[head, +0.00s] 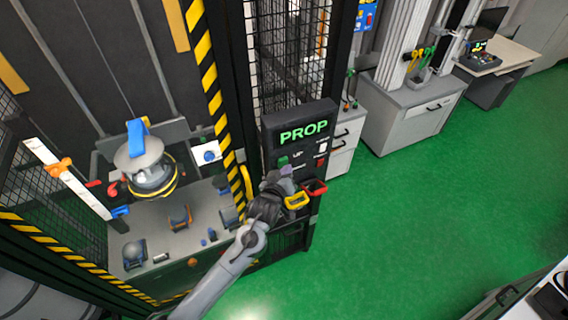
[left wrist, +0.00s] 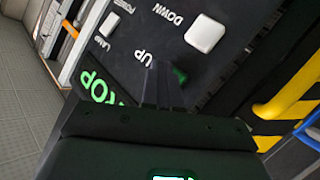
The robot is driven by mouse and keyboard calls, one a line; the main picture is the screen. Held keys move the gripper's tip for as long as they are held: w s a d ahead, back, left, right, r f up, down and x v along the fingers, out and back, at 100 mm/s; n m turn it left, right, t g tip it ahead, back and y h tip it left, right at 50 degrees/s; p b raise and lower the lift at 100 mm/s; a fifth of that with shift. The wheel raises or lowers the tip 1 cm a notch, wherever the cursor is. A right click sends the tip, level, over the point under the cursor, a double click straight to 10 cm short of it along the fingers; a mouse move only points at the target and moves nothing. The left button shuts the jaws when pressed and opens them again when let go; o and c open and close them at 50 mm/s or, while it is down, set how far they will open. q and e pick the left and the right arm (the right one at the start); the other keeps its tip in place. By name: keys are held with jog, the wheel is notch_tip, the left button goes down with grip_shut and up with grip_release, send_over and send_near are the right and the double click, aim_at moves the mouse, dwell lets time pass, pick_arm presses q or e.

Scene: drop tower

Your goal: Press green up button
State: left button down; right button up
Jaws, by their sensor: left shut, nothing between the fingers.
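The black control panel (head: 300,118) with a lit green "PROP" sign stands at the right front of the caged tower. The green up button (head: 283,160) is on its face by the "UP" label, just above my left gripper (head: 281,181). In the left wrist view the green up button (left wrist: 181,75) shows partly, beside and behind the fingers of my left gripper (left wrist: 162,72). The fingers are shut and empty, with tips close to the button and the "UP" label. I cannot tell whether they touch it. The white down button (left wrist: 205,33) is uncovered. My right gripper is out of view.
A red button (head: 321,163) and a white button (head: 322,146) are on the panel's right side. A red handle (head: 314,187) and a yellow handle (head: 297,201) are just right of my left gripper. Yellow-black posts (head: 212,75) edge the cage. Green floor to the right is open.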

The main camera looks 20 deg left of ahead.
pick_arm(q)
jog(key=shift+w, duration=0.1)
jog(key=shift+w+a, duration=0.25)
jog(key=shift+a, duration=0.15)
dwell(0.6)
jog(key=shift+s+d, duration=0.1)
jog(key=shift+d, duration=0.05)
jog(key=shift+s+d+p, duration=0.5)
jog(key=shift+d, duration=0.05)
jog(key=shift+s+d, duration=0.1)
dwell(0.4)
jog(key=s+d+p, duration=0.2)
jog(key=s+d, duration=0.1)
jog(key=shift+d+p, duration=0.3)
